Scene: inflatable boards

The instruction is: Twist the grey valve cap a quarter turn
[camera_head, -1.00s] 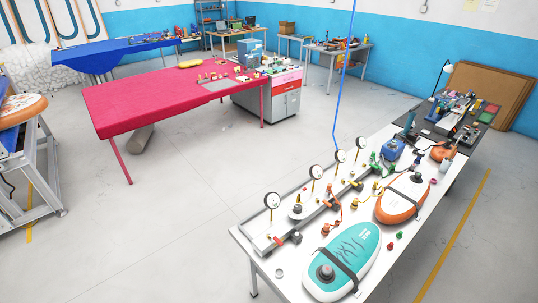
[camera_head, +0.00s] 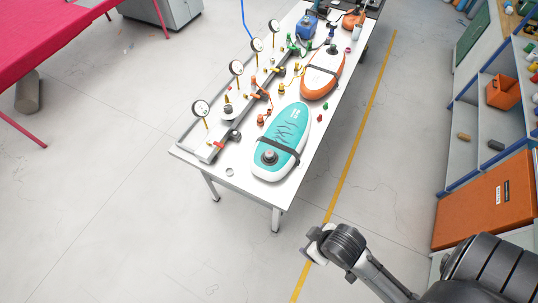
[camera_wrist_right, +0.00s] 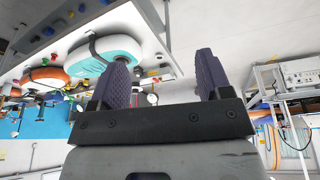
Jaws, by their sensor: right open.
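A teal and white inflatable board (camera_head: 284,132) lies on the white workbench, with a dark strap across it. A round dark-grey valve cap (camera_head: 269,157) sits on its near end. An orange and white board (camera_head: 322,76) lies behind it, also with a dark round fitting (camera_head: 332,49). My right gripper (camera_head: 311,243) is beyond the bench's near right corner, well apart from the boards. In the right wrist view its two fingers (camera_wrist_right: 163,62) are spread with nothing between them. The teal board (camera_wrist_right: 110,52) appears upside down there. My left gripper is out of view.
The white workbench (camera_head: 192,153) carries a rail with several gauges (camera_head: 201,108) along its left side. A small grey ring (camera_head: 229,171) lies near its front edge. Shelving with an orange bin (camera_head: 503,92) stands at right. Floor between is clear.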

